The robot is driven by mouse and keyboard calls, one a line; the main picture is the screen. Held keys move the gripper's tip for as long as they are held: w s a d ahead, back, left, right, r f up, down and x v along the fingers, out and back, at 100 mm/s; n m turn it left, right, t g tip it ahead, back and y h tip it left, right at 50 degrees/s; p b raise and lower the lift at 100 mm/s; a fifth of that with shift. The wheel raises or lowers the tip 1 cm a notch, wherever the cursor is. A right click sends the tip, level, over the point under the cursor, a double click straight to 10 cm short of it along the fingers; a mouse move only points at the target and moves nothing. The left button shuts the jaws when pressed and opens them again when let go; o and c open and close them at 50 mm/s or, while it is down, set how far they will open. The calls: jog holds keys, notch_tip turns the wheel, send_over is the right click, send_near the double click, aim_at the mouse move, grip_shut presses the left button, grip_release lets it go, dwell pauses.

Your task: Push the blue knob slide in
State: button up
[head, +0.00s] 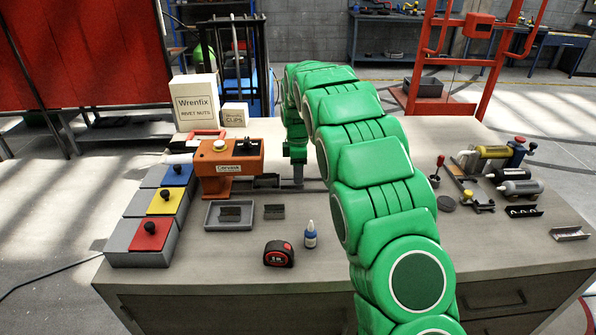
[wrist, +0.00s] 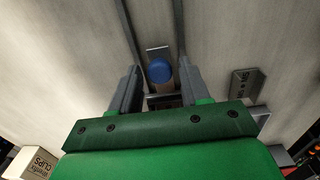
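In the wrist view, the round blue knob (wrist: 161,70) lies between the two fingers of my gripper (wrist: 160,76), with a visible gap on each side. The fingers are apart and not closed on it. A pale metal plate (wrist: 156,51) shows just beyond the knob, and dark parallel rails (wrist: 133,35) run past on both sides. In the head view, my gripper (head: 297,174) points down at the dark rail (head: 265,183) beside the orange press (head: 228,170). The knob is hidden there, and contact with the fingers cannot be told.
Left on the bench (head: 240,260) are boxes with blue, yellow and red lids (head: 150,235) and a grey tray (head: 228,226). A tape measure (head: 279,254) and small bottle (head: 310,236) stand in front. Cartons (head: 195,102) stand behind; cylinders and clamps (head: 490,153) lie right.

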aim_at(283, 183)
grip_shut()
jog(key=shift+a+r, duration=0.1)
jog(key=shift+a, duration=2.4)
jog(key=shift+o, duration=1.3)
grip_release()
jog(key=shift+d, duration=0.1)
notch_tip(283, 183, up, 8)
jog(key=shift+f, duration=0.2)
